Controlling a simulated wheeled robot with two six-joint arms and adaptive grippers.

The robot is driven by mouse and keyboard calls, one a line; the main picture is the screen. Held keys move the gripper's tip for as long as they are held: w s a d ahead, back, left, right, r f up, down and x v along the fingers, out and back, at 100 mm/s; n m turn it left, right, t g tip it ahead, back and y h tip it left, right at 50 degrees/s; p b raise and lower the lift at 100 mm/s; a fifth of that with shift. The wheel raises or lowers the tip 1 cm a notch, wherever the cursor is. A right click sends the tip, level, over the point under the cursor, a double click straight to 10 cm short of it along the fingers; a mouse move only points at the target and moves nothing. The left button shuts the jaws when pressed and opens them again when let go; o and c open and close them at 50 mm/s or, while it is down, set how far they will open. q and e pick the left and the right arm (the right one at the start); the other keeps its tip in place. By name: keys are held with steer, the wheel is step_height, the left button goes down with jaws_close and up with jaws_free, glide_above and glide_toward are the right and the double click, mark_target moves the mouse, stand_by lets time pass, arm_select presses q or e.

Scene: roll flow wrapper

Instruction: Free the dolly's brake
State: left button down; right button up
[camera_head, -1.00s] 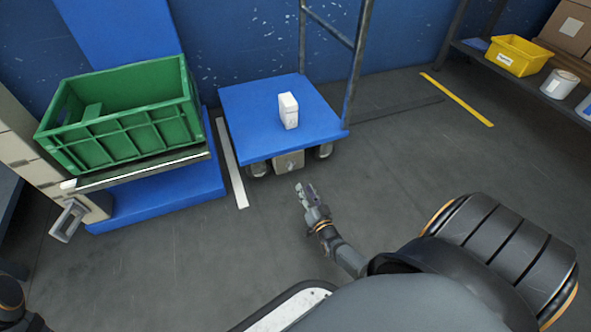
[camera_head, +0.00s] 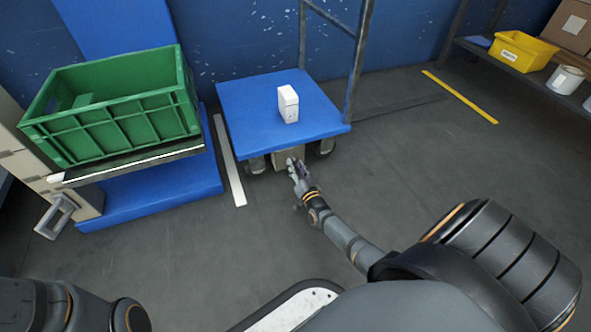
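The dolly has a flat blue deck (camera_head: 250,118) with dark wheels under it and an upright metal handle frame at the back. A white box (camera_head: 288,104) stands on its deck. Under the front edge is a greyish-beige block (camera_head: 284,156), partly hidden by my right gripper; I cannot tell whether it is the brake. My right gripper (camera_head: 293,164) is right in front of this block, just below the deck edge. Contact and finger opening are too small to tell. My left arm shows at the lower left; its gripper is out of view.
A green crate (camera_head: 118,124) sits on a blue stand at the left, with a metal handle (camera_head: 55,216) low in front. A white floor strip (camera_head: 231,165) runs left of the dolly. A shelf at the upper right holds a yellow bin (camera_head: 522,50). The floor right of the dolly is clear.

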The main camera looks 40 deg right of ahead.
steer(key=shift+w+d, duration=0.1)
steer(key=shift+w, duration=0.15)
jaws_close()
